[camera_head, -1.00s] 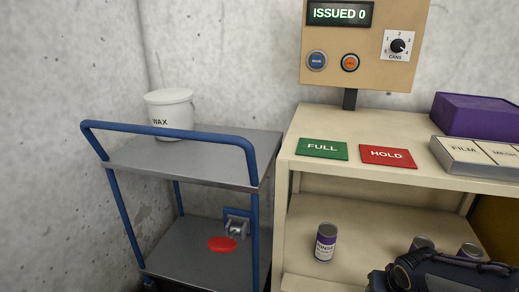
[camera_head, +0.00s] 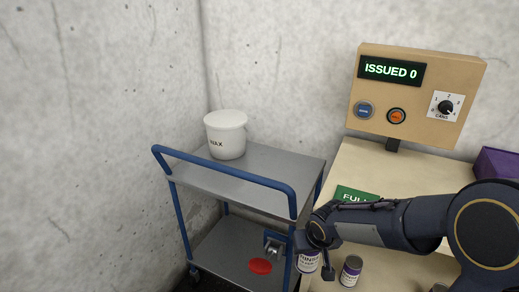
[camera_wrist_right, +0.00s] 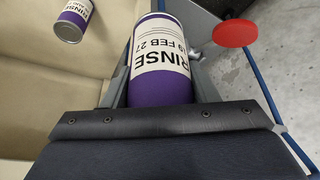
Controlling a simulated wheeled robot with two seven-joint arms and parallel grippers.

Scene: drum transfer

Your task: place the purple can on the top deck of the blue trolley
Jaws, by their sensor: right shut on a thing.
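A purple can with a white RINSE label (camera_head: 308,262) is held in my right gripper (camera_head: 316,256), low at the trolley's right side. In the right wrist view the can (camera_wrist_right: 162,62) sits between the shut jaws, its lower part hidden by the gripper body. The blue trolley (camera_head: 222,172) has a blue push rail and two grey decks. Its top deck (camera_head: 262,168) is above the can's level and bare apart from a white WAX bucket (camera_head: 226,135) at the back left. My left gripper is not in view.
A red disc (camera_head: 260,266) is low on the trolley. The trolley's rail (camera_head: 225,172) stands above the deck's front edge. The dispenser panel reads ISSUED 0 (camera_head: 391,70).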

